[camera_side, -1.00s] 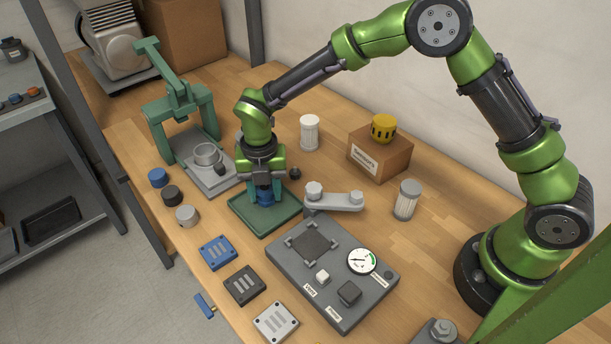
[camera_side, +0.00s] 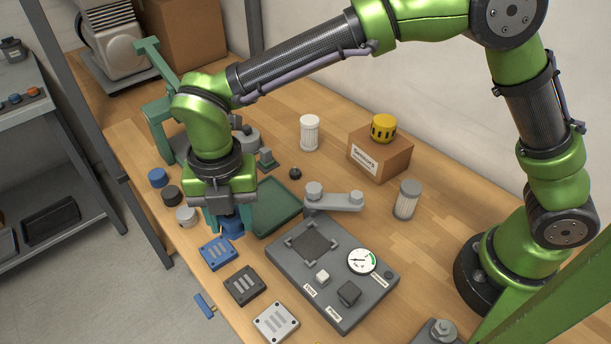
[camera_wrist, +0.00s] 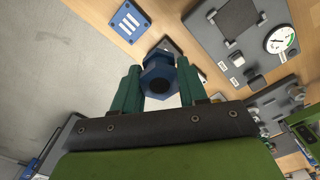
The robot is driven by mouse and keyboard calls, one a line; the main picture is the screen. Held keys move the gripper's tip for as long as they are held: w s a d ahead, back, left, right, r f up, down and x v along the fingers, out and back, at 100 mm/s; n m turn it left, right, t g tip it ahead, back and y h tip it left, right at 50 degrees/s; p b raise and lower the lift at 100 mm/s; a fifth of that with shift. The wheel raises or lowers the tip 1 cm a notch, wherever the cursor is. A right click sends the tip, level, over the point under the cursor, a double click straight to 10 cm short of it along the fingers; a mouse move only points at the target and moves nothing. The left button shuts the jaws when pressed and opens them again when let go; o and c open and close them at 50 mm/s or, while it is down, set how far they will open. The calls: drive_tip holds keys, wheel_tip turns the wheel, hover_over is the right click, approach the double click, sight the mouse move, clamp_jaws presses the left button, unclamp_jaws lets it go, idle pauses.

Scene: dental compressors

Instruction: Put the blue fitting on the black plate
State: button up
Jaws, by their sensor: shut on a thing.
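The blue fitting (camera_side: 232,229) is between the fingers of my gripper (camera_side: 231,219), which is shut on it. In the wrist view the fitting (camera_wrist: 159,75) shows a hexagonal blue collar with a dark centre. The black plate (camera_side: 244,286), a dark square with pale slots, lies on the table near its front edge. My gripper is above and behind it, closer to the blue plate (camera_side: 218,253). In the wrist view the fitting partly hides the black plate (camera_wrist: 173,45).
The green tray (camera_side: 280,208) is empty where visible. Black (camera_side: 172,195) and grey (camera_side: 186,216) caps stand left of my gripper.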

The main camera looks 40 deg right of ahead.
sight(244, 284)
drive_tip(key=s+f+m, duration=0.1)
drive_tip(key=f, duration=0.2)
drive_tip(key=s+a+f+m, duration=0.1)
drive_tip(key=f, duration=0.2)
drive_tip(key=s+a+f+m, duration=0.1)
drive_tip(key=f, duration=0.3)
drive_tip(key=shift+s+a, duration=0.2)
drive_tip(key=shift+s, duration=0.05)
drive_tip(key=o, duration=1.1)
drive_tip(key=shift+f, duration=0.15)
drive_tip(key=shift+o, duration=0.2)
